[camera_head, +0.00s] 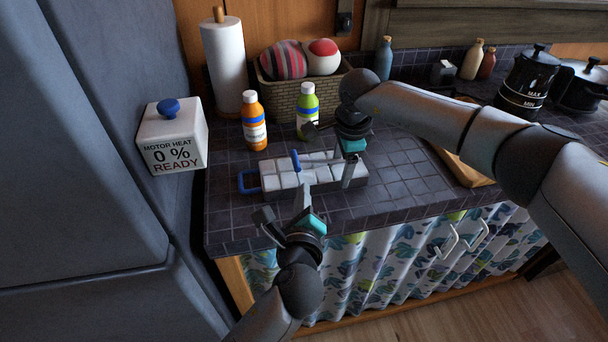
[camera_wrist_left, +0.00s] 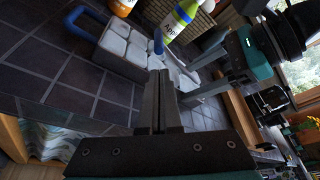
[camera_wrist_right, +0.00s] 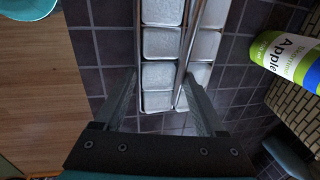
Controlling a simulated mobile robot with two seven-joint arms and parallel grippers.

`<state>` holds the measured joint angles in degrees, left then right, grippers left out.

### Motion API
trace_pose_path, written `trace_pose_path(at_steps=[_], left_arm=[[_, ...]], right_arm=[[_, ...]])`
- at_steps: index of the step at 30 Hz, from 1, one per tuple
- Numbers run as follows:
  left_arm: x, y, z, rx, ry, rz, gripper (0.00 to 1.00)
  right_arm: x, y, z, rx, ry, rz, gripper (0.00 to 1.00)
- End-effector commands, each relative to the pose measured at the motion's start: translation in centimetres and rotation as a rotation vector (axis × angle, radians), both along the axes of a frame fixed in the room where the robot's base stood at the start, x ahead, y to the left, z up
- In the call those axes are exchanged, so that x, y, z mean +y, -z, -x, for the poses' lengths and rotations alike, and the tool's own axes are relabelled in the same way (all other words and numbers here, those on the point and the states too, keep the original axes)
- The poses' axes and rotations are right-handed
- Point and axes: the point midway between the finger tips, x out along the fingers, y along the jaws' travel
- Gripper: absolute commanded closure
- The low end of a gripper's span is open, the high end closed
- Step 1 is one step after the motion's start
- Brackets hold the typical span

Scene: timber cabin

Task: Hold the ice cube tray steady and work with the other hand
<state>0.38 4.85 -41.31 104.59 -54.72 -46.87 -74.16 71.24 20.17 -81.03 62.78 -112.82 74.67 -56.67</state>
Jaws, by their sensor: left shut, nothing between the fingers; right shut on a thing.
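The ice cube tray (camera_head: 330,190) lies on the tiled counter, full of whitish cubes, with a blue loop handle (camera_head: 247,183) at its left end. A blue-tipped lever (camera_head: 296,160) stands up from it; a metal bar (camera_wrist_right: 187,50) runs along its middle in the right wrist view. My right gripper (camera_head: 348,178) is at the tray's right end, its fingers straddling and shut on the tray. My left gripper (camera_head: 304,190) is shut and empty at the tray's front side; its closed fingertips (camera_wrist_left: 158,78) show in the left wrist view, near the tray (camera_wrist_left: 118,66).
An orange bottle (camera_head: 255,125) and a green bottle (camera_head: 307,112) stand behind the tray. Further back are a paper towel roll (camera_head: 225,65) and a basket (camera_head: 300,97). A white box (camera_head: 172,140) reads "MOTOR HEAT 0 % READY". The counter right of the tray has clear room.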

Motion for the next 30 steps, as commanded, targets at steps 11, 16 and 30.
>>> trace_pose_path(at_steps=[11, 16, 30], left_arm=[[-0.3, 1.2, -5.3, -0.001, 0.0, 0.003, 1.0], [-0.3, 1.5, -6.4, 0.0, -0.001, 0.003, 1.0], [-0.3, 1.6, -6.7, 0.0, 0.0, 0.004, 1.0]], right_arm=[[0.0, 0.0, -0.1, -0.003, 0.001, -0.002, 1.0], [0.0, 0.0, -0.1, -0.003, 0.001, -0.002, 1.0], [0.0, 0.0, -0.1, -0.003, 0.001, -0.002, 1.0]])
